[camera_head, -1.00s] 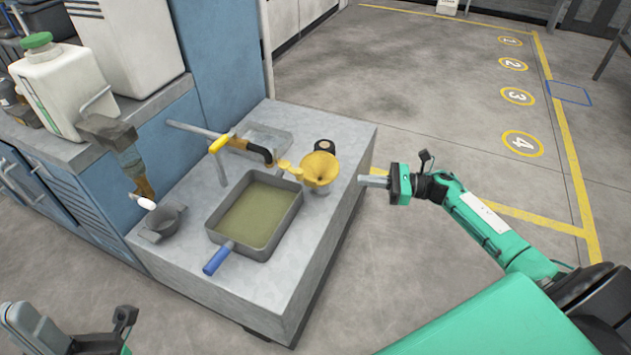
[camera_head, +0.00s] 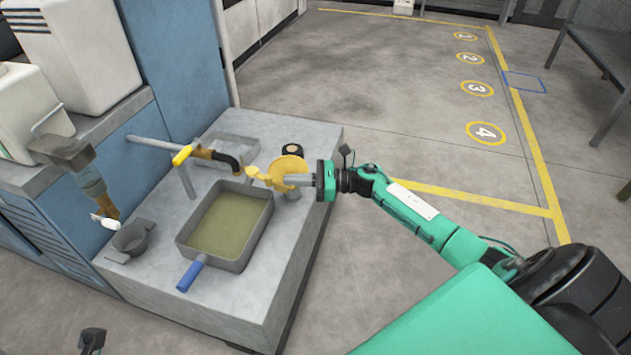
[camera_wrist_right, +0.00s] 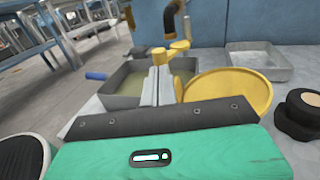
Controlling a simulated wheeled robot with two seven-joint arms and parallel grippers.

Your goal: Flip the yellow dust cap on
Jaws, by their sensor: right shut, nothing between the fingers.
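A round yellow piece (camera_head: 287,163) stands at the right side of the grey bench. In the right wrist view it shows as a wide yellow disc (camera_wrist_right: 232,92) with a raised rim. Smaller yellow lobes (camera_head: 254,171) reach from it towards the dark curved spout (camera_head: 225,158); they also show in the right wrist view (camera_wrist_right: 179,45). I cannot tell which yellow part is the dust cap. My right gripper (camera_head: 292,181) is shut and empty, its fingers in front of the yellow piece; I cannot tell whether they touch. My left gripper is out of view.
A grey pan (camera_head: 263,200) of greenish liquid with a blue handle (camera_head: 190,276) stands on the bench. A black round part (camera_head: 292,149) stands beyond the yellow piece. The floor to the right is open.

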